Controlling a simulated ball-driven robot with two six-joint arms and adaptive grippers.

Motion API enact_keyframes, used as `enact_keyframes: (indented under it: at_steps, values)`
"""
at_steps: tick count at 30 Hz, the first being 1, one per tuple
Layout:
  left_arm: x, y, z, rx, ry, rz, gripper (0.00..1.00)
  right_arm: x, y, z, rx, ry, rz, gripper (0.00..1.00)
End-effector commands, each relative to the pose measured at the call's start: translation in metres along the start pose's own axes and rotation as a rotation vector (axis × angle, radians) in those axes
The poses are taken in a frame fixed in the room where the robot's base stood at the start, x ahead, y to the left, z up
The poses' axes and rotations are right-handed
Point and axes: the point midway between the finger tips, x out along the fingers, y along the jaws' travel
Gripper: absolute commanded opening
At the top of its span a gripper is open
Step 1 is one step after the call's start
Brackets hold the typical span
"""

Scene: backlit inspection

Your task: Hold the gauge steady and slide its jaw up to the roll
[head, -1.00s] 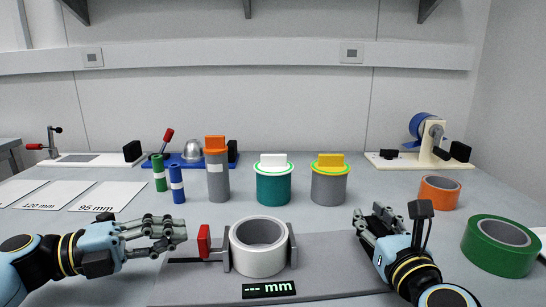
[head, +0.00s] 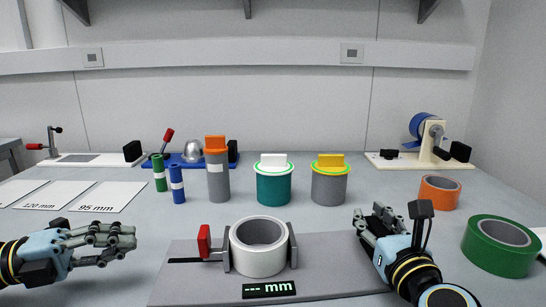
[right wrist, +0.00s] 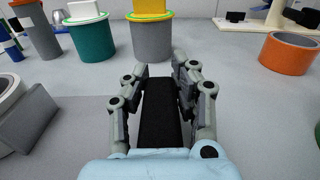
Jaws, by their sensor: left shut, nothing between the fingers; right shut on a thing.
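The gauge (head: 330,262) is a grey plate with two upright grey jaws and a display reading "--- mm". A white roll (head: 258,258) stands between the sliding jaw (head: 227,252), with its red handle (head: 204,241), and the right-hand jaw (head: 293,246). I cannot tell whether the sliding jaw touches the roll. My left gripper (head: 122,240) is shut and empty, left of the red handle and apart from it. My right gripper (head: 374,222) is shut on a black grip (right wrist: 159,112) at the gauge's right end; the wrist view shows it between the fingers.
A green tape roll (head: 490,250) and an orange roll (head: 440,193) lie to the right. Grey (head: 328,187), teal (head: 273,187) and orange-capped (head: 217,180) containers stand behind the gauge. Labelled cards (head: 107,196) lie at left. The table at front left is clear around my left gripper.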

Motion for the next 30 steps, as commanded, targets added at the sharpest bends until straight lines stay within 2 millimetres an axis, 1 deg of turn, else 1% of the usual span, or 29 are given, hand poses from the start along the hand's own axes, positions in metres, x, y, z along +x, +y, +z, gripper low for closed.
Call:
enact_keyframes:
  at_steps: [1, 3, 6, 9, 13, 20, 21, 26, 27, 30]
  values:
    - [-0.013, 0.002, 0.000, -0.001, -0.001, 0.006, 0.00, -0.001, 0.001, -0.005, 0.000, 0.009, 0.003, 0.00]
    - [-0.027, 0.002, 0.000, -0.002, 0.000, 0.005, 0.00, -0.001, 0.001, -0.005, 0.000, 0.009, 0.003, 0.00]
    - [-0.045, 0.001, 0.000, -0.002, -0.001, 0.004, 0.00, -0.001, 0.001, -0.005, 0.000, 0.009, 0.003, 0.00]
    - [-0.056, 0.001, 0.000, -0.001, 0.000, 0.002, 0.00, -0.001, 0.001, -0.005, 0.000, 0.009, 0.003, 0.00]
    - [-0.062, 0.001, 0.000, -0.001, 0.000, 0.000, 0.00, -0.001, 0.001, -0.005, 0.000, 0.009, 0.003, 0.00]
    - [-0.063, 0.001, 0.000, 0.000, 0.000, 0.000, 0.00, -0.001, 0.001, -0.005, 0.000, 0.009, 0.003, 0.00]
    - [-0.063, 0.001, 0.000, 0.000, 0.000, -0.001, 0.00, -0.001, 0.001, -0.005, 0.000, 0.009, 0.003, 0.28]
    - [-0.063, 0.001, 0.000, 0.000, 0.000, 0.000, 0.00, -0.001, 0.001, -0.005, 0.000, 0.009, 0.002, 0.49]
    - [-0.063, 0.001, 0.000, 0.000, 0.000, 0.000, 0.00, -0.001, 0.001, -0.005, 0.000, 0.009, 0.002, 0.52]
    - [-0.063, 0.000, 0.000, 0.000, 0.000, 0.000, 0.00, -0.001, 0.001, -0.003, 0.000, 0.006, 0.002, 0.52]
